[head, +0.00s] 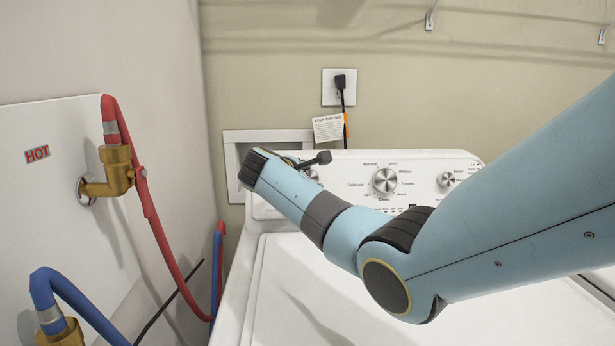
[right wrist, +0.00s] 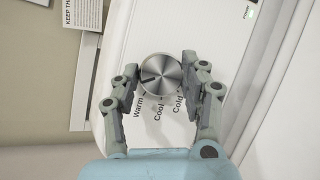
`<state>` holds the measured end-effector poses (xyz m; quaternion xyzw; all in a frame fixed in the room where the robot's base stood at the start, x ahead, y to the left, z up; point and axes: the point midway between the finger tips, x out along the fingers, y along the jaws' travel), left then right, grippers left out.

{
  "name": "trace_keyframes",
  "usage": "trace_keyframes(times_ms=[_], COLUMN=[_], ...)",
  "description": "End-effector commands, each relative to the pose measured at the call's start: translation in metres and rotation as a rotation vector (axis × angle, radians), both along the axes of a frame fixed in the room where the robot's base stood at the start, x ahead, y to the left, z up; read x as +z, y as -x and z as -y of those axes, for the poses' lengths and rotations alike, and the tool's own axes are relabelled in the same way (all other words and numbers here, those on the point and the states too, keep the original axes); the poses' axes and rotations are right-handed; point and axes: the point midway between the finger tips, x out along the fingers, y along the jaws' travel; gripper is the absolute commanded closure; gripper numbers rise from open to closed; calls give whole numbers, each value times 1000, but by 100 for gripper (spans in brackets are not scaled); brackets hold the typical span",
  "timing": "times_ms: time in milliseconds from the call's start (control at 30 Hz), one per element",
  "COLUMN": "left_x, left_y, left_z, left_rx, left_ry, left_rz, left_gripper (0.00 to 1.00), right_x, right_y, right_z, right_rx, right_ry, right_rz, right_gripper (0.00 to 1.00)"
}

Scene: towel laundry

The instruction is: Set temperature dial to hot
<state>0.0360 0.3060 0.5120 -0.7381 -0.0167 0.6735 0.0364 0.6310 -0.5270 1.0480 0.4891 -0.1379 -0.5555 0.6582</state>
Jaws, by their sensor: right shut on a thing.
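The temperature dial (right wrist: 161,73) is a round silver knob on the white washer panel, with the words Warm, Cool and Cold beside it in the right wrist view. Its dark mark points left and slightly down, toward the left finger, above the word Warm. No Hot label can be read; the fingers cover part of the surround. My right gripper (right wrist: 161,69) is shut on the dial, one grey finger on each side. In the head view the dial (head: 314,175) is mostly hidden behind my right arm. My left gripper is not in view.
The washer panel (head: 420,165) also has a large middle knob (head: 385,180) and a smaller right knob (head: 446,180). A red hose (head: 165,240) with a brass valve (head: 115,172) and a blue hose (head: 75,300) are at the left. A wall outlet (head: 331,90) is behind.

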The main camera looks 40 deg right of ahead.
Motion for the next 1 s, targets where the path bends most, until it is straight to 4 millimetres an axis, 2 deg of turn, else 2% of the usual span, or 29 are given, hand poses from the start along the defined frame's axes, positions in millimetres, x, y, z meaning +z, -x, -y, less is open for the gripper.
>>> trace_keyframes(times_ms=[700, 733, 867, 1000], left_x=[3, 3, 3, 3], left_y=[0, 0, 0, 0], left_z=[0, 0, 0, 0], left_rx=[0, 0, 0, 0], left_ry=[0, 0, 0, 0], left_rz=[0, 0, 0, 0], left_gripper=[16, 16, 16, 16], right_x=[-3, -3, -3, -2], right_y=[1, 1, 1, 1], right_z=[0, 0, 0, 0], right_rx=[-34, -34, -33, -32], right_ry=[-54, -54, -53, -52], right_rz=[36, 36, 37, 39], right_gripper=[88, 52, 35, 34])
